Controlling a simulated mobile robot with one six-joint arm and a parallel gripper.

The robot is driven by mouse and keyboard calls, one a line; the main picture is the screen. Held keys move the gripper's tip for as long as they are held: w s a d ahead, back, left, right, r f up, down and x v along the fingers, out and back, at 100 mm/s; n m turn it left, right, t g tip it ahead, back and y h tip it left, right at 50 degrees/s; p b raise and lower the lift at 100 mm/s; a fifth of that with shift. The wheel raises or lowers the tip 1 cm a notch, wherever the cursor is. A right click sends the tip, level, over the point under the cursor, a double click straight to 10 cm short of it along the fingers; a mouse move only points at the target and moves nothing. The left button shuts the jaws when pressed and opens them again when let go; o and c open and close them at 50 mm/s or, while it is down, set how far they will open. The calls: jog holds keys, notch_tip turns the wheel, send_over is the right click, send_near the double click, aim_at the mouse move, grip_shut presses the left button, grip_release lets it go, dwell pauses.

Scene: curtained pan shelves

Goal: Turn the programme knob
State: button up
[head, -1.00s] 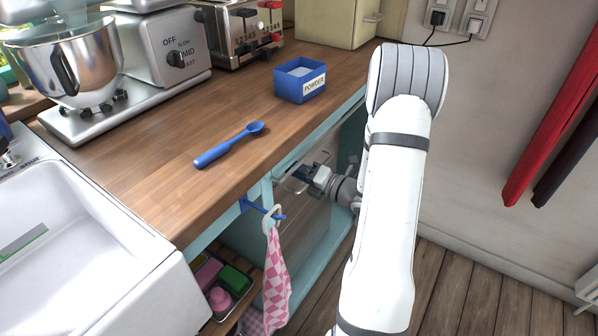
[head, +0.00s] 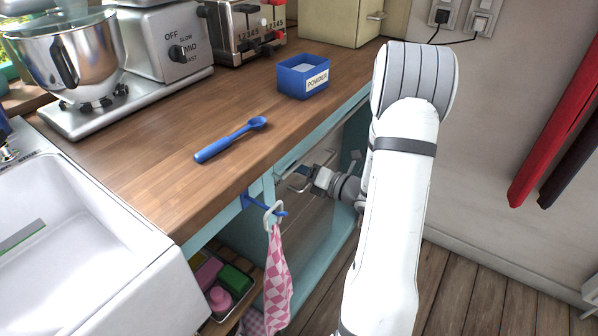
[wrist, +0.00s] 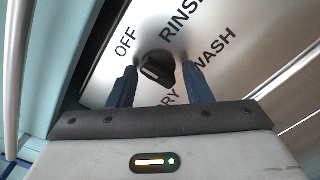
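The programme knob (wrist: 150,64) is black with a pale mark on its face, and sits on a silvery panel (wrist: 100,84) in the wrist view. The words OFF, RINSE and WASH stand around it; a fourth label ending in RY is partly hidden. My gripper (wrist: 160,70) is open, with one blue-grey finger on each side of the knob. Gaps show between the fingers and the knob; whether the fingertips reach its depth I cannot tell. In the head view my gripper (head: 308,178) is under the counter edge at the appliance front, and the knob is not discernible.
The wooden counter (head: 150,160) overhangs above my gripper. On it are a blue spoon (head: 232,139), a blue powder box (head: 303,76), a mixer (head: 165,50) and a toaster (head: 240,32). A pink checked towel (head: 278,275) hangs from a hook just left of my gripper.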

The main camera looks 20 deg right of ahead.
jog(key=shift+o, duration=1.3)
jog(key=shift+s, duration=0.1)
jog(key=shift+v, duration=0.95)
jog(key=p+v, duration=0.1)
jog(key=v, duration=0.5)
